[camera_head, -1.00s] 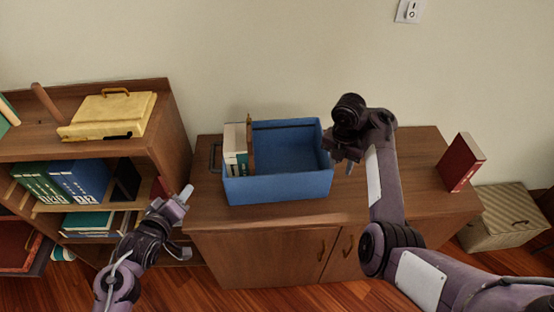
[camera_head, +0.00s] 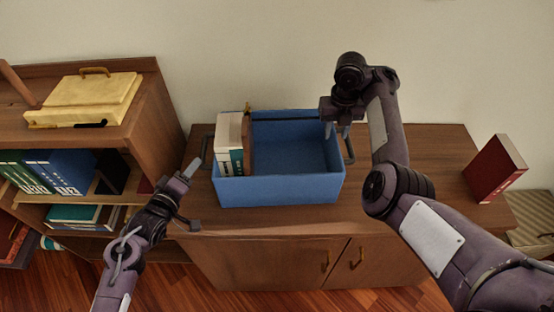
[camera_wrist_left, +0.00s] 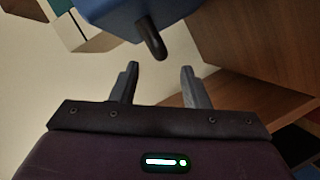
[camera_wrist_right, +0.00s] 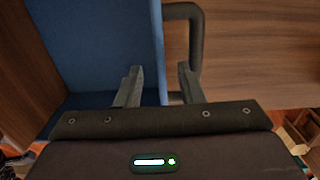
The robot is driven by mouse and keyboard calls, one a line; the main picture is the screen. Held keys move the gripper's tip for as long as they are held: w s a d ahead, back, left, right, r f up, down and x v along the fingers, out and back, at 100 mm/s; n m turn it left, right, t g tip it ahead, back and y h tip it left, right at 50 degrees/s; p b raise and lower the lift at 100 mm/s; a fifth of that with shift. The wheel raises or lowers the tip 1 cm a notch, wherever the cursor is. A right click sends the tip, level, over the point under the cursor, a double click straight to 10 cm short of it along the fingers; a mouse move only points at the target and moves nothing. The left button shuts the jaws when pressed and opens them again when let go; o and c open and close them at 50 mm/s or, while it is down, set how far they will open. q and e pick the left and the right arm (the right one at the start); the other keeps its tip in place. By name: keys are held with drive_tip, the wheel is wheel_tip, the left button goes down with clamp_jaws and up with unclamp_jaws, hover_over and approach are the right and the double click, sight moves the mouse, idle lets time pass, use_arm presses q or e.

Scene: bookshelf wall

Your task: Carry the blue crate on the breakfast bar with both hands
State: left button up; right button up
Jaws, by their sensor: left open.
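The blue crate (camera_head: 280,190) stands upright on the wooden cabinet top (camera_head: 415,185). It holds white and teal books (camera_head: 230,145) and a brown upright piece (camera_head: 247,145) at its left end. My left gripper (camera_head: 190,178) is open and empty, just left of the crate's left handle (camera_head: 207,150). In the left wrist view that dark handle (camera_wrist_left: 150,35) lies ahead of and between the fingertips, apart from them. My right gripper (camera_head: 335,130) is open over the crate's right wall. In the right wrist view its fingers (camera_wrist_right: 159,80) are either side of the wall, near the right handle (camera_wrist_right: 197,40).
A red book (camera_head: 495,168) stands on the cabinet's right part. A shelf unit (camera_head: 150,130) with a yellow case (camera_head: 85,100) and several binders is at left, close to my left arm. A striped box (camera_head: 530,215) is at the right edge. The wall is behind.

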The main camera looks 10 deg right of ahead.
sight(201, 154)
drive_tip(key=shift+d+f, duration=0.1)
drive_tip(key=shift+f, duration=0.4)
use_arm(q)
drive_tip(key=shift+x, duration=3.85)
use_arm(e)
drive_tip(key=shift+f, duration=3.35)
use_arm(q)
drive_tip(key=c, duration=0.7)
use_arm(e)
drive_tip(key=c, duration=0.7)
use_arm(q)
clamp_jaws()
use_arm(e)
clamp_jaws()
use_arm(q)
drive_tip(key=shift+w+r, duration=0.2)
drive_tip(key=shift+r, duration=0.2)
use_arm(e)
drive_tip(key=shift+w+r, duration=0.2)
drive_tip(key=shift+r, duration=0.1)
